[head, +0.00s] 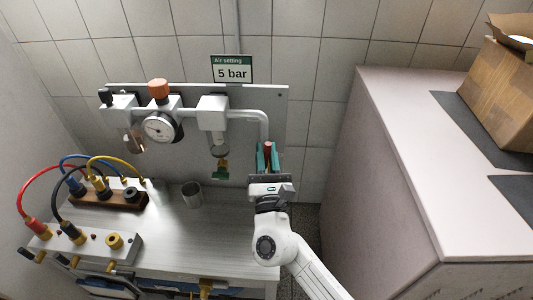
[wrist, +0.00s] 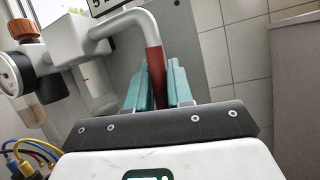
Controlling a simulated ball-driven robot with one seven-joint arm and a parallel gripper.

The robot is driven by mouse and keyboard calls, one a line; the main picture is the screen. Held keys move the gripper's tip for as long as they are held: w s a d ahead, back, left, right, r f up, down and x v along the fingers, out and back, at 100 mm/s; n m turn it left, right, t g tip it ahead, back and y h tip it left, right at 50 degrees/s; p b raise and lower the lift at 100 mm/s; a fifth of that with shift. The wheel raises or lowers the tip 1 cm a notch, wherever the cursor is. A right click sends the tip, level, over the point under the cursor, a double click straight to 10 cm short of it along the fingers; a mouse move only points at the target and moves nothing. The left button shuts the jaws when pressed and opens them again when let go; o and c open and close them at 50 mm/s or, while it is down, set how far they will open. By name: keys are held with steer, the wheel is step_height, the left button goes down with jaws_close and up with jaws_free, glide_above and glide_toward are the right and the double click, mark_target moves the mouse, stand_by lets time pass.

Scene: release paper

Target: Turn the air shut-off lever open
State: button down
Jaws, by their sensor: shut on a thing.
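A dark red part (wrist: 155,66), which looks like the lever, shows at the lower end of the grey bent pipe (wrist: 135,20) in the wrist view. In the head view the red part (head: 267,149) shows between my fingertips, below the pipe (head: 264,122). My gripper (head: 267,158) has its two teal fingers on either side of it; they also frame it in the wrist view (wrist: 158,82). The gripper is shut on this red part. Its lower end and any valve body are hidden by the fingers and the gripper.
Left of the pipe, a regulator with an orange knob (head: 158,88) and a gauge (head: 159,126) sits on the panel. A sign (head: 232,69) reads 5 bar. The bench (head: 215,230) carries a metal cup (head: 192,195) and coloured hoses. A pale cabinet (head: 400,150) stands right.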

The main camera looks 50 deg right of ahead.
steer(key=c, duration=1.1)
jaws_free()
steer(key=b+v, duration=0.3)
steer(key=v, duration=0.7)
steer(key=shift+s+a+f, duration=0.2)
steer(key=shift+s+a, duration=0.05)
steer(key=shift+a, duration=0.05)
